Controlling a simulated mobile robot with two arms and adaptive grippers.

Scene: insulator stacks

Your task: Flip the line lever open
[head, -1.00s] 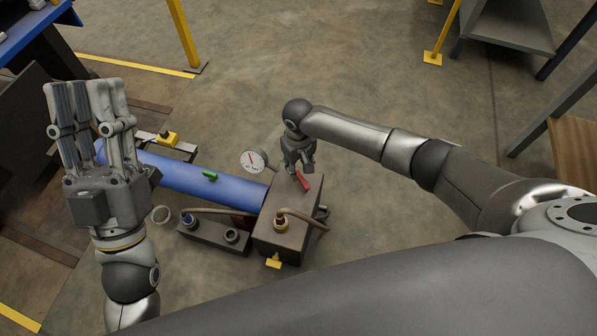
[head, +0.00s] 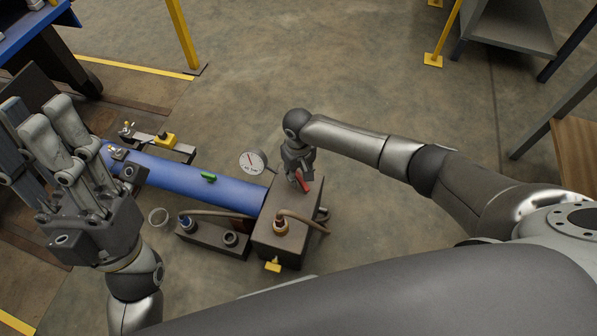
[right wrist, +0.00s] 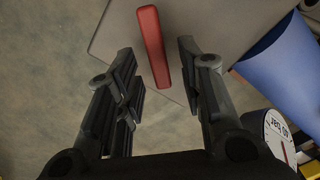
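A red lever (head: 304,184) lies on top of the grey block (head: 291,243) at the end of the blue pipe. My right gripper (head: 300,184) is over it, fingers pointing down. In the right wrist view the red lever (right wrist: 152,45) reaches in between the two spread fingers (right wrist: 158,60), with gaps on both sides. A small green lever (head: 208,177) sits on the blue pipe (head: 180,180). My left gripper (head: 45,150) is raised at the left, its fingers apart and empty.
A round gauge (head: 253,161) stands beside the pipe, close to my right gripper. Hoses and a fitting (head: 281,226) sit on the block. A dark bar with sockets (head: 213,240) lies alongside. Yellow posts (head: 182,35) stand further back.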

